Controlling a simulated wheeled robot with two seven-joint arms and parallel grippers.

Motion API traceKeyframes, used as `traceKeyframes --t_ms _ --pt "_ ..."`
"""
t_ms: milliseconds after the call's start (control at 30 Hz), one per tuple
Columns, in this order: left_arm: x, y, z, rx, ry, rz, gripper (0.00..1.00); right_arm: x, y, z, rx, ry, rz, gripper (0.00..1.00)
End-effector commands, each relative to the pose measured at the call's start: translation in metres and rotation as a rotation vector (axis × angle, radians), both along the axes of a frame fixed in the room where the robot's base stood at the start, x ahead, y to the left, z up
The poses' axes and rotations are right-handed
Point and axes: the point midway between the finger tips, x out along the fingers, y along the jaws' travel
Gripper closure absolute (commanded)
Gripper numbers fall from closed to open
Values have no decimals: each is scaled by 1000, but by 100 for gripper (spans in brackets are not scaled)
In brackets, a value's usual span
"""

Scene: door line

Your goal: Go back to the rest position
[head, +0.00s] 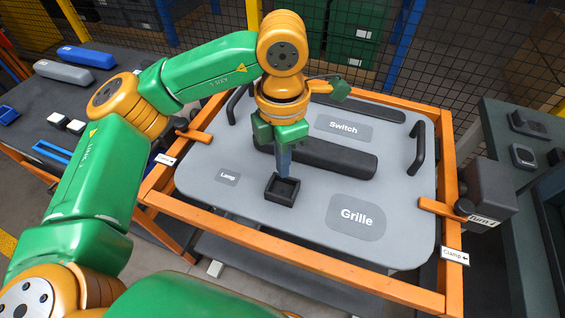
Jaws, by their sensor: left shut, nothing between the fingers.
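My left gripper (284,165) points down over the middle of the grey door panel (300,215). Its fingers are shut, with nothing seen between them. The fingertips are just above or at a small black square open box (282,189) on the panel; I cannot tell whether they touch it. The panel lies in an orange frame (290,258) and bears the labels Switch (343,127), Lamp (228,178) and Grille (357,217). A long black armrest-like piece (335,160) lies behind the gripper, partly hidden. My right gripper is not in view.
Black handles stand at the panel's right (418,147) and left (238,104) edges. A clamp (440,208) with a dark block (485,190) is at the right of the frame. A left table (30,110) holds blue and grey parts. A right bench (500,140) holds dark parts. Mesh fencing stands behind.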

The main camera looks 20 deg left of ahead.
Motion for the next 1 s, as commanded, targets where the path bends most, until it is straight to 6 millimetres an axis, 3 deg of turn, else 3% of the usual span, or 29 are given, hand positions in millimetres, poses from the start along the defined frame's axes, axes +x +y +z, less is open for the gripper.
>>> traceKeyframes --t_ms 267,500,600,1000 --pt "0 0 3 1 -1 1 100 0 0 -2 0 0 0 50" --pt "0 0 55 0 -4 2 100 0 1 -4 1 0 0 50" --pt "0 0 68 1 -2 1 100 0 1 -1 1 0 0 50" --pt "0 0 71 0 0 0 100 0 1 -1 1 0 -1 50"
